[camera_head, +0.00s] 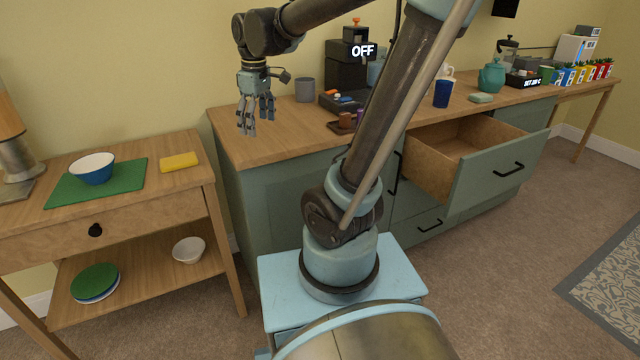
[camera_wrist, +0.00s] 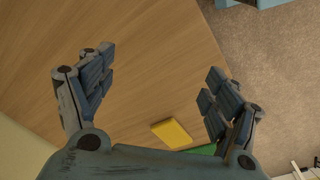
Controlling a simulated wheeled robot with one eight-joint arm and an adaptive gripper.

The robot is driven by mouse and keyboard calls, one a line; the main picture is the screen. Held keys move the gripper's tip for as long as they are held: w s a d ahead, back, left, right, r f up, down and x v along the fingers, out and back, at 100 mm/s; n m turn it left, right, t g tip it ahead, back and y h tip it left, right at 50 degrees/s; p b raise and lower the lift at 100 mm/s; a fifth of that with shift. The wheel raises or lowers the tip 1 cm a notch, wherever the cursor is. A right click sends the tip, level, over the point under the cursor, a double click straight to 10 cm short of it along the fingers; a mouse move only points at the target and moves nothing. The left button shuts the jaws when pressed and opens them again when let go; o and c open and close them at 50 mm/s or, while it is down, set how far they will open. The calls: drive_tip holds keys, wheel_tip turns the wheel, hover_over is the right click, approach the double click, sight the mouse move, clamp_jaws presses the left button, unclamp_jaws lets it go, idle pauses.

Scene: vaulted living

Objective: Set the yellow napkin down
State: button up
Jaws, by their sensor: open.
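The yellow napkin (camera_head: 179,162) lies flat and folded on the wooden side table (camera_head: 190,188), just right of the green mat. In the wrist view the yellow napkin (camera_wrist: 172,134) shows low in the picture, between the fingers and nearer the right one. My gripper (camera_head: 256,112) is open and empty, its fingers pointing down. It is above and to the right of the napkin in the head view, apart from it. In the wrist view my gripper (camera_wrist: 150,85) has its fingers spread wide over bare wood.
A blue bowl (camera_head: 93,168) sits on the green mat (camera_head: 135,178) at left. A white bowl (camera_head: 188,249) and stacked plates (camera_head: 96,283) are on the lower shelf. The green counter (camera_head: 270,130) stands right of the table, with an open drawer (camera_head: 455,150). A grey cup (camera_head: 305,89) stands on the counter.

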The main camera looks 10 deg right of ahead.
drive_tip(key=s+d+f+m, duration=0.2)
drive_tip(key=s+d, duration=0.1)
drive_tip(key=s+d+f+m, duration=0.2)
drive_tip(key=s+d, duration=0.1)
drive_tip(key=s+d+f+m, duration=0.2)
drive_tip(key=d, duration=0.2)
drive_tip(key=shift+s+d+t, duration=0.1)
drive_tip(key=shift+s+t, duration=0.2)
drive_tip(key=shift+s, duration=0.1)
drive_tip(key=s+d+f+m, duration=0.4)
drive_tip(key=s+f+m, duration=0.1)
drive_tip(key=s+f, duration=0.2)
drive_tip(key=shift+d+f+t, duration=0.15)
drive_tip(key=shift+f+t, duration=0.05)
drive_tip(key=shift+t, duration=0.1)
